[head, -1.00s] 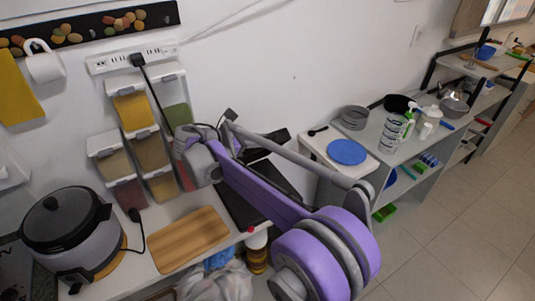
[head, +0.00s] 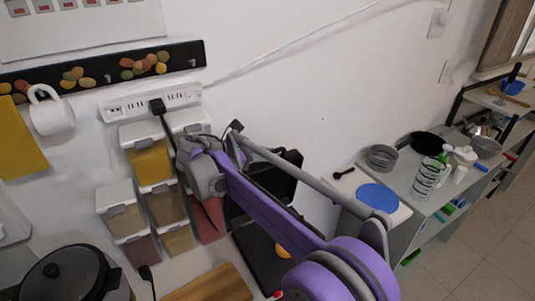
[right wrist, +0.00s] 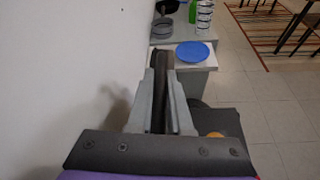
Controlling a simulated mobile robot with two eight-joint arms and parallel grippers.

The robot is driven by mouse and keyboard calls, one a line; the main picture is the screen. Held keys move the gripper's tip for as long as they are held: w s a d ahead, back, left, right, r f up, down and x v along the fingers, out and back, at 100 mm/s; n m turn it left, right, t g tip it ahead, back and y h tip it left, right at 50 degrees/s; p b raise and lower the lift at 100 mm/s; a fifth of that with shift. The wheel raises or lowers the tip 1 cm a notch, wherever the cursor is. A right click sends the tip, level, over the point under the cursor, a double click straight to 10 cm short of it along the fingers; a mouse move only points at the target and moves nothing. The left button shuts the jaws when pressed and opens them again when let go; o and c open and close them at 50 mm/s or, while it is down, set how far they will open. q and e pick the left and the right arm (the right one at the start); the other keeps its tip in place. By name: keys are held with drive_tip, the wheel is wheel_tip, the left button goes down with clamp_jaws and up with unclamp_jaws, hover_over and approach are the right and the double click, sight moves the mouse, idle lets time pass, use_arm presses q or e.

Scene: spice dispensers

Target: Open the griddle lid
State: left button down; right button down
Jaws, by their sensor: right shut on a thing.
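The black griddle stands on the counter against the wall. Its lid (head: 289,172) is raised and shows as a dark panel behind my right arm. Its dark base (head: 258,247) lies below, with a round orange item (head: 283,251) on it; the base also shows at the lower right of the right wrist view (right wrist: 226,120). My right gripper (right wrist: 161,78) is shut on a dark strip, which looks like the lid's edge or handle. In the head view my right arm hides the fingertips and part of the lid. My left gripper is not in view.
Spice dispensers (head: 152,162) hang left of my right wrist. A power strip (head: 150,103) is above them. A wooden board (head: 208,286) and black-lidded cooker (head: 70,274) sit at the front left. A blue plate (head: 379,197) lies right of the griddle.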

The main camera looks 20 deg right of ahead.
drive_tip(key=shift+f, duration=0.1)
drive_tip(key=c, duration=1.2)
unclamp_jaws()
drive_tip(key=shift+c, duration=0.2)
drive_tip(key=shift+o, duration=0.6)
